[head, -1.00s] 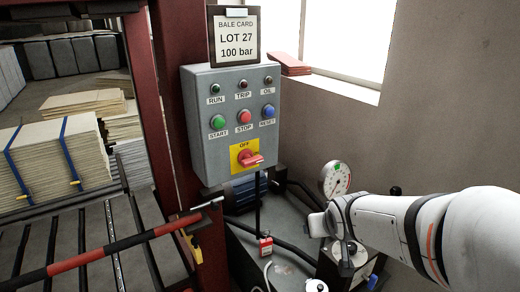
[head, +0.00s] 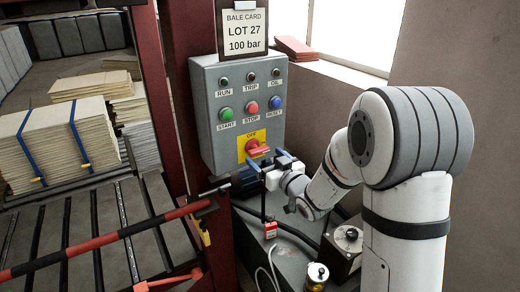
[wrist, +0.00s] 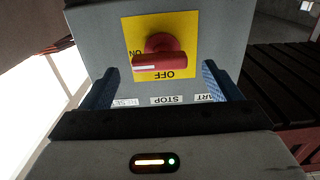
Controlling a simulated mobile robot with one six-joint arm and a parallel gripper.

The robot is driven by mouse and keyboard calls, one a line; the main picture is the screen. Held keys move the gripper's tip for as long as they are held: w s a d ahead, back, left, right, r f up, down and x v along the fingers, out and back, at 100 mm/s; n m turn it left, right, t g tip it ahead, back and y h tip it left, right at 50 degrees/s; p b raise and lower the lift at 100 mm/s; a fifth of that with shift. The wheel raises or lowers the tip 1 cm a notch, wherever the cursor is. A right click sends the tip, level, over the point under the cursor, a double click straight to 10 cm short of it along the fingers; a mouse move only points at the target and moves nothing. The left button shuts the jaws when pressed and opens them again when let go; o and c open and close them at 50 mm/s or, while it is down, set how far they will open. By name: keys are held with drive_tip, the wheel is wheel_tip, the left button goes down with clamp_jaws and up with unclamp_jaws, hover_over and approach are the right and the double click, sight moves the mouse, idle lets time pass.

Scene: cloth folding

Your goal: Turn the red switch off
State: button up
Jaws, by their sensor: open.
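The red switch (head: 256,149) is a rotary handle on a yellow plate (head: 242,152) low on the grey control box. In the wrist view, which is upside down, the red switch (wrist: 160,61) lies horizontal, with its white-marked end beside the ON label. The OFF label is a quarter turn away. My gripper (head: 268,160) is in front of the plate, just below and to the right of the switch. In the wrist view my gripper (wrist: 160,72) is open, one finger on each side of the handle. I see gaps between fingers and handle; it holds nothing.
The grey control box (head: 208,118) carries RUN, TRIP and OIL lamps and START, STOP and RESET buttons above the switch. A red padlock (head: 270,230) hangs below. A red-and-black bar (head: 110,238) crosses at left. A bale card (head: 244,28) stands on top.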

sight(261, 154)
drive_tip(key=p+x, duration=0.1)
drive_tip(key=x, duration=0.4)
drive_tip(key=shift+s, duration=0.1)
drive_tip(key=c, duration=1)
